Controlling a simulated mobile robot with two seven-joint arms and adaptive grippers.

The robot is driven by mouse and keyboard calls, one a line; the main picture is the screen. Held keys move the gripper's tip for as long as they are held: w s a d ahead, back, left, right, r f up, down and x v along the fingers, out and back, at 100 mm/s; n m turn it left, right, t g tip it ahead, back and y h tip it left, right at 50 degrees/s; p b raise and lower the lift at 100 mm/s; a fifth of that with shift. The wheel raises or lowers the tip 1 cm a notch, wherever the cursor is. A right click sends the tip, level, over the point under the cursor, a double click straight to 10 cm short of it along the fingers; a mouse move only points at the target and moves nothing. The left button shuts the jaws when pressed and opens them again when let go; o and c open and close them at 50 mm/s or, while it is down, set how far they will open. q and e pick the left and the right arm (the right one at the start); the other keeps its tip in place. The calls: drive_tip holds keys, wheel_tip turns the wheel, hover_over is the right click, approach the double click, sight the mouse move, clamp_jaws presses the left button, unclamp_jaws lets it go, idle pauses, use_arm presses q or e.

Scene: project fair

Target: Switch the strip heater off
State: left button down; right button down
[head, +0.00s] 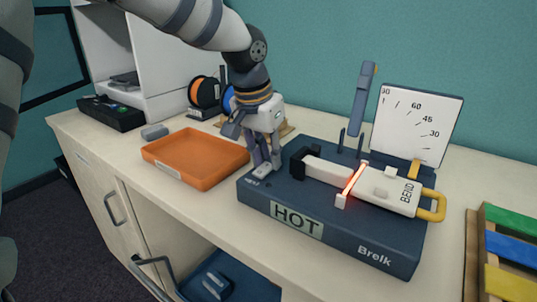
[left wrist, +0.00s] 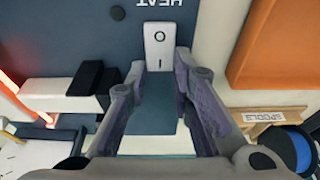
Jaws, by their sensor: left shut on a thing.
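The strip heater (head: 350,233) is a dark blue box on the counter with a HOT panel (head: 296,220) on its front. Its heating strip (head: 353,179) glows red across the top, and also glows at the left of the left wrist view (left wrist: 14,90). A white rocker switch (left wrist: 160,40) with a small round mark sits by the word HEAT; it also shows at the heater's left end (head: 262,171). My right gripper is out of view.
A white BEND plate (head: 385,190) with a yellow handle lies on the heater, before an angle gauge (head: 416,122). An orange tray (head: 196,156) is just left. Spools (head: 205,92) stand behind, and a rack of coloured boards (head: 511,250) stands at right.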

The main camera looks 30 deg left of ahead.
sight(257, 174)
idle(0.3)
use_arm(q)
drive_tip(key=c, duration=1.4)
unclamp_jaws()
drive_tip(key=v, duration=1.2)
drive_tip(key=shift+s, duration=0.1)
